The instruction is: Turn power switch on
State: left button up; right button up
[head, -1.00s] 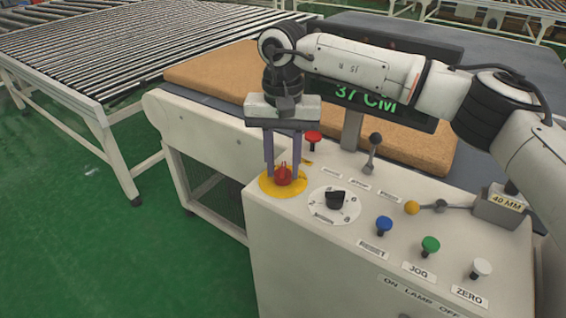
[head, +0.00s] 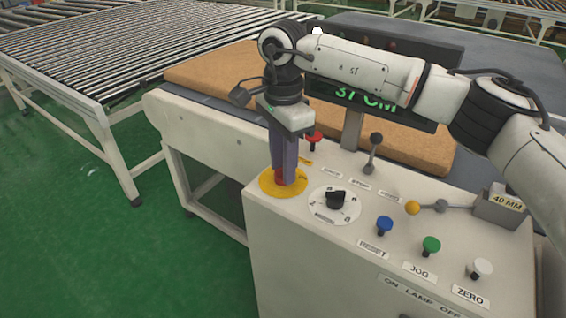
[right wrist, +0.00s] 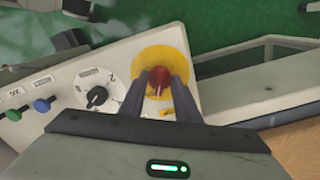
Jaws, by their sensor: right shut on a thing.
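The power switch is a red rotary knob (head: 280,177) on a round yellow plate (head: 295,188) at the left corner of the white control panel. My right gripper (head: 284,180) points down over it, shut on the red knob, with its fingers hiding much of the knob in the head view. In the right wrist view the red knob (right wrist: 159,82) sits between the two finger tips (right wrist: 160,86), over the yellow plate (right wrist: 163,55). My left gripper is not in view.
Beside the plate are a black selector dial (head: 336,199), a red button (head: 314,138) and a black-topped lever (head: 373,150). Blue (head: 384,225), green (head: 431,245) and white (head: 480,268) buttons line the front.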

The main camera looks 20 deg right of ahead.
jog(key=shift+d+r+m, duration=0.1)
jog(key=shift+m, duration=1.8)
jog(key=shift+w, duration=0.1)
jog(key=o, duration=1)
jog(key=shift+o, duration=0.2)
notch_tip(320, 180, up, 10)
jog(key=shift+r, duration=0.15)
